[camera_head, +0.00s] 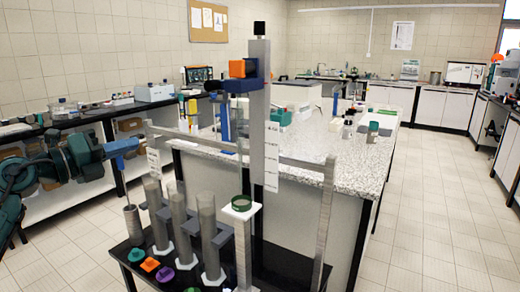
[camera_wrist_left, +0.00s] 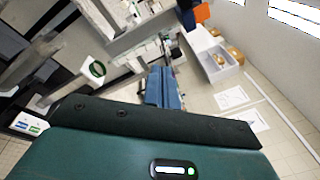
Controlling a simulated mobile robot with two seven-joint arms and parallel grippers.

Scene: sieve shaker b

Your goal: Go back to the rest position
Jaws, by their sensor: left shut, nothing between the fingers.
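My left gripper (camera_head: 124,147) is at the left in the head view, its blue fingers pointing right. It is shut and empty, in the air left of the tall stand (camera_head: 264,130) and apart from it. In the left wrist view its blue fingers (camera_wrist_left: 163,88) show closed together with nothing between them. My left arm (camera_head: 62,165) reaches in from the left edge. My right gripper does not show.
Several clear tubes (camera_head: 207,235) stand on the black apparatus base (camera_head: 120,252), close to my left arm. A speckled bench (camera_head: 310,145) lies behind. The floor at the right (camera_head: 430,200) is clear.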

